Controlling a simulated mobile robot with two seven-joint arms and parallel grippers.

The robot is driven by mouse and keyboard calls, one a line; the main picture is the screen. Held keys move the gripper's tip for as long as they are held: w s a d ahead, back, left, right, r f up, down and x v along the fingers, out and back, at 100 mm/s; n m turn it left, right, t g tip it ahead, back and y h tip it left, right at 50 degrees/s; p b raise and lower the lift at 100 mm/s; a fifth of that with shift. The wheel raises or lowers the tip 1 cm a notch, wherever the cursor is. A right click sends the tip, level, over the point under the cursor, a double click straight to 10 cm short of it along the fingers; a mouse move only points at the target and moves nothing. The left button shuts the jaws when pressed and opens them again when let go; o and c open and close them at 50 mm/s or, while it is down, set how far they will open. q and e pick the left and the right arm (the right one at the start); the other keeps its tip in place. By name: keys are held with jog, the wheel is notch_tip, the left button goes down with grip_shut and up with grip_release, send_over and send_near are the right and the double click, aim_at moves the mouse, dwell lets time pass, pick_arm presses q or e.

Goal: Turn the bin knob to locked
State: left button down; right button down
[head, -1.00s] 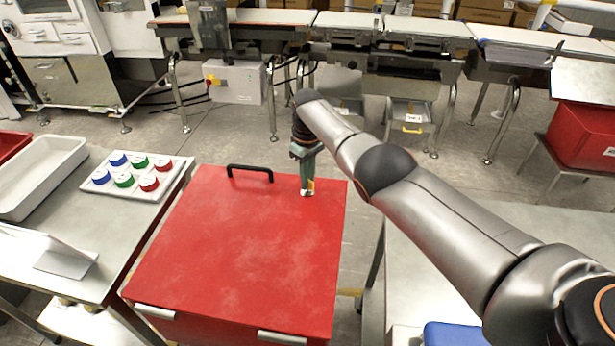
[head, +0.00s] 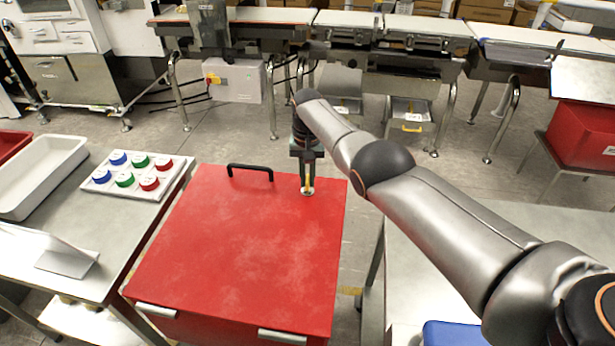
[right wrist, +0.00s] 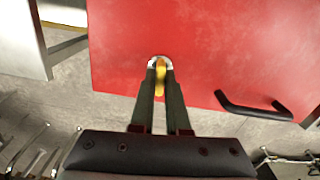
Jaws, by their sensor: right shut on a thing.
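The red bin (head: 240,245) stands in the middle of the head view with its lid facing up. The bin knob (head: 308,186) is a yellow piece on a pale round base at the lid's far right corner. My right gripper (head: 307,187) comes down on it from above and is shut on it. In the right wrist view the yellow knob (right wrist: 160,75) shows between the two fingers of the gripper (right wrist: 160,80), with the pale base around the tips. Any lock marking is hidden or too small to read. My left gripper is not in view.
A black handle (head: 250,171) stands on the lid just left of the knob. A steel table (head: 75,255) with a white tray (head: 40,180) and a board of coloured knobs (head: 137,175) is on the left. Conveyors (head: 390,35) stand behind, with open floor between.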

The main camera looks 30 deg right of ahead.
jog(key=shift+m, duration=0.5)
jog(key=c, duration=0.9)
grip_release()
